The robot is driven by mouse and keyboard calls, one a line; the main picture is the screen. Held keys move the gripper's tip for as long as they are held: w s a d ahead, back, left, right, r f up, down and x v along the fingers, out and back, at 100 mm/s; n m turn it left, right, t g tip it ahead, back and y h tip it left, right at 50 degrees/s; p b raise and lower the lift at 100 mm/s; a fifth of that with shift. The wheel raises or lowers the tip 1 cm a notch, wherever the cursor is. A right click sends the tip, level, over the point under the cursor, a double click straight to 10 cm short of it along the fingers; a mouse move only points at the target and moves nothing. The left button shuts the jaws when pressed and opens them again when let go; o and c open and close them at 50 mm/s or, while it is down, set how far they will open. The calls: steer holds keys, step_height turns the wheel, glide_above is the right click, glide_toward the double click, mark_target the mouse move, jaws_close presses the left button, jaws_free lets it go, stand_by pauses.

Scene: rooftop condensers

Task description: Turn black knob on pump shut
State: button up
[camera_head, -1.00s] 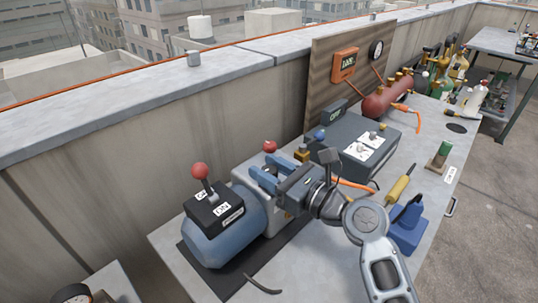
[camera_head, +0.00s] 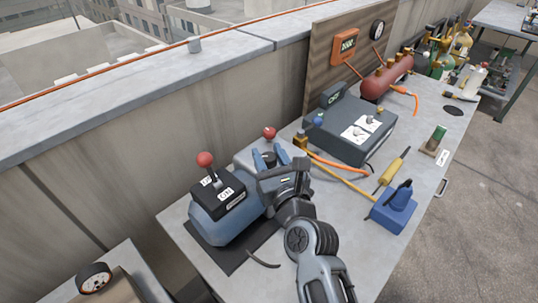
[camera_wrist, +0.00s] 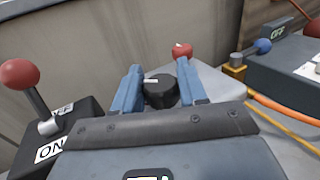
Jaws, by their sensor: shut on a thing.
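The pump (camera_head: 228,218) is a blue motor body with a grey head, standing on a dark mat on the bench. The black knob (camera_wrist: 160,91) sits on the grey head and has a small white mark on its top. In the wrist view my gripper (camera_wrist: 158,80) has its two blue fingers on either side of the knob, closed against it. In the head view my gripper (camera_head: 276,157) reaches over the pump head, with the dark knob between the fingers. A red-ball switch lever (camera_head: 205,160) stands on the black ON box at the pump's left end.
A red knob (camera_head: 269,132) stands just behind my fingers. A brass fitting (camera_head: 300,141) with an orange hose is to the right. The concrete parapet runs behind.

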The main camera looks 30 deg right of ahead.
steer(key=shift+m+g+h, duration=0.4)
steer(key=shift+m+h, duration=0.7)
steer(key=shift+h, duration=0.6)
steer(key=o, duration=1)
steer(key=shift+c, duration=0.2)
steer(key=shift+s+a+b, duration=0.3)
steer(key=shift+s, duration=0.25)
steer(key=b+v, duration=0.1)
steer(key=v, duration=0.5)
steer(key=shift+s+b, duration=0.3)
steer(key=shift+b, duration=0.05)
